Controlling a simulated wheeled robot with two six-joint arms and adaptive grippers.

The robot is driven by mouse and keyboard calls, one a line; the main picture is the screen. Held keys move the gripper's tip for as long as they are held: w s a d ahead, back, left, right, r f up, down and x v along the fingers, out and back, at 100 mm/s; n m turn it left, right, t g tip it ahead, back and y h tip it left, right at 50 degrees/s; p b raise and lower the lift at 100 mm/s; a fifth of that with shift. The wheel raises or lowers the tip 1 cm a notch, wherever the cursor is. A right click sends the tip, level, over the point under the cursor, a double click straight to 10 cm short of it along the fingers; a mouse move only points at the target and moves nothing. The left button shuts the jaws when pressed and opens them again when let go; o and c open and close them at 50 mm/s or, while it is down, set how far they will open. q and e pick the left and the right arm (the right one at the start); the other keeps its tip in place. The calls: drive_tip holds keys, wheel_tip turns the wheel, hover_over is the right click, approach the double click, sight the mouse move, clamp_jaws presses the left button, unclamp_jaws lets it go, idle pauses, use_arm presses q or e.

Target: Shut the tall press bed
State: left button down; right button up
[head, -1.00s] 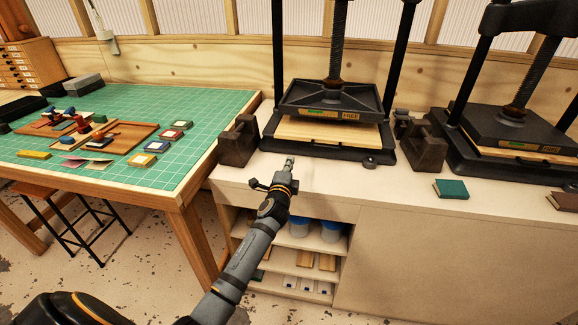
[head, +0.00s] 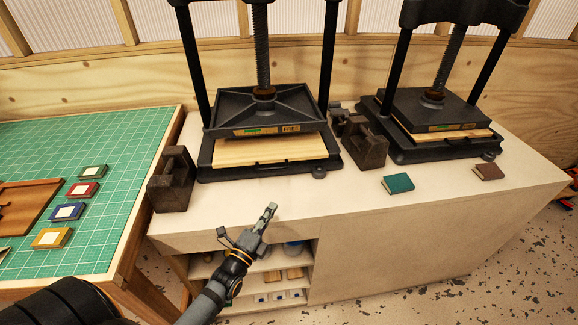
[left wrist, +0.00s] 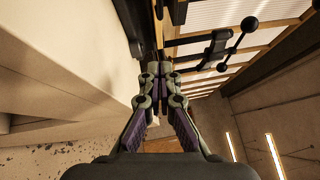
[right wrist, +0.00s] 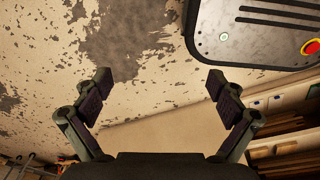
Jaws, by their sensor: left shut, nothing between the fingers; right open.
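Two black screw presses stand on the pale cabinet; I cannot tell surely which is the tall one. The left press (head: 222,116) has its platen raised, and its wooden bed board (head: 262,150) sticks out at the front beneath it. Its label reads FREE. The right press (head: 427,103) shows only a narrow strip of its board (head: 472,134). My left gripper (head: 271,207) is shut and empty, in front of and below the left press, apart from it; it also shows in the left wrist view (left wrist: 157,70). My right gripper (right wrist: 160,82) is open and empty, outside the head view.
Dark iron blocks stand beside the left press, one at its left (head: 171,181) and one at its right (head: 364,146). A green book (head: 398,183) and a brown book (head: 488,172) lie near the cabinet's front edge. A green-matted table (head: 112,136) stands at left. The cabinet top before the left press is clear.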

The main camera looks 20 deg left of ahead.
use_arm(q)
drive_tip(key=w, duration=0.2)
drive_tip(key=w+d+r, duration=0.1)
drive_tip(key=w, duration=0.2)
drive_tip(key=w+p, duration=0.1)
drive_tip(key=w, duration=0.4)
drive_tip(key=shift+w+r, duration=0.1)
drive_tip(key=shift+r, duration=0.3)
drive_tip(key=shift+w+a+r+p, duration=0.2)
drive_tip(key=shift+w+a+p, duration=0.35)
drive_tip(key=shift+w+a, duration=0.3)
drive_tip(key=shift+w+a+f, duration=0.1)
drive_tip(key=shift+w+a, duration=0.25)
drive_tip(key=shift+a, duration=0.15)
use_arm(e)
drive_tip(key=shift+s+d+r, duration=0.3)
drive_tip(key=shift+d+r, duration=0.2)
drive_tip(key=shift+d, duration=0.15)
drive_tip(key=shift+s+d+r, duration=0.25)
drive_tip(key=shift+d+r, duration=0.25)
drive_tip(key=shift+d, duration=0.1)
use_arm(q)
drive_tip(key=shift+d, duration=0.1)
use_arm(e)
drive_tip(key=shift+d, duration=0.15)
use_arm(q)
drive_tip(key=shift+w, duration=0.1)
use_arm(e)
drive_tip(key=shift+f, duration=0.1)
